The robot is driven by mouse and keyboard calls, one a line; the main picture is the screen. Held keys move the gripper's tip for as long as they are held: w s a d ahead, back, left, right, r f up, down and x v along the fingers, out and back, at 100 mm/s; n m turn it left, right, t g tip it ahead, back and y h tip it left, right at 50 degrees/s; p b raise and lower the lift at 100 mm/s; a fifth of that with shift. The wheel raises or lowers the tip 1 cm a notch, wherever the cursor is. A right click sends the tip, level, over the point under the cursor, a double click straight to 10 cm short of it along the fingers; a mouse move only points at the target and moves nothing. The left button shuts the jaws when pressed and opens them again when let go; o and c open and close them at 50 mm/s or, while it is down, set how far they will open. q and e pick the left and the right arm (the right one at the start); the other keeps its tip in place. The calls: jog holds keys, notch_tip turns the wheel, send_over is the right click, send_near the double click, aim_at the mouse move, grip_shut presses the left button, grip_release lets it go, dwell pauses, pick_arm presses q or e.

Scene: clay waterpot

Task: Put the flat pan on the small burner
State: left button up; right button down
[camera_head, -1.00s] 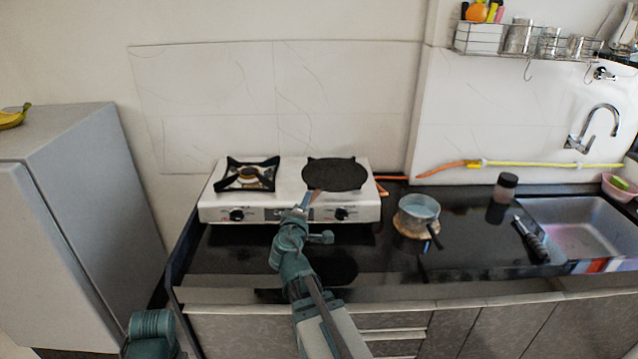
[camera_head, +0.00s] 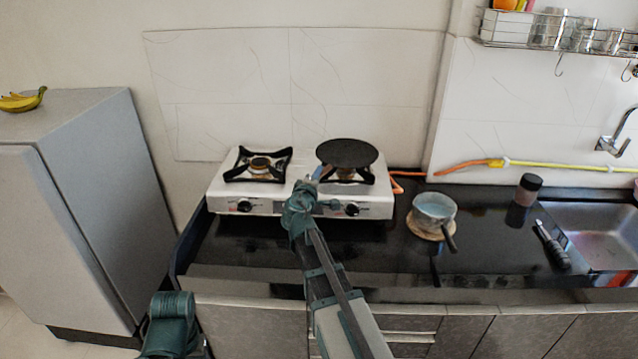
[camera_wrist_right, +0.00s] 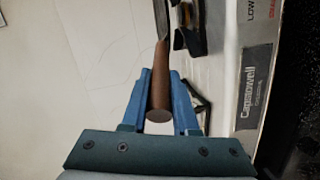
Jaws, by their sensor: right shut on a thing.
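The flat pan (camera_head: 347,153) is a black disc held above the right burner (camera_head: 357,177) of the white stove, apart from it, with the burner's stand showing below. My right gripper (camera_head: 317,174) is shut on the pan's handle at the stove's front. In the right wrist view the blue fingers (camera_wrist_right: 160,98) clasp the brown handle (camera_wrist_right: 160,78) from both sides. The left burner (camera_head: 258,166) has a black stand with nothing on it. Which burner is smaller is hard to tell. Part of my left arm shows at the bottom; its gripper is out of view.
The white stove (camera_head: 275,207) stands on a black counter (camera_head: 300,250). To its right are a small pot (camera_head: 433,208) on a round mat, a dark-lidded jar (camera_head: 526,190) and a sink (camera_head: 605,235). A grey fridge (camera_head: 100,190) is at the left. A wall stands behind.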

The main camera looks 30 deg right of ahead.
jog(key=shift+x, duration=1.15)
pick_arm(q)
jog(key=f+b, duration=0.2)
jog(key=d+f+b, duration=0.1)
jog(key=shift+w+f+b, duration=0.1)
jog(key=shift+f+b, duration=0.25)
pick_arm(e)
notch_tip(320, 180, down, 3)
jog(key=shift+a+f, duration=0.2)
pick_arm(q)
jog(key=shift+f, duration=0.1)
pick_arm(e)
jog(key=shift+f, duration=0.1)
jog(key=c, duration=0.7)
grip_release()
jog(key=shift+s, duration=0.1)
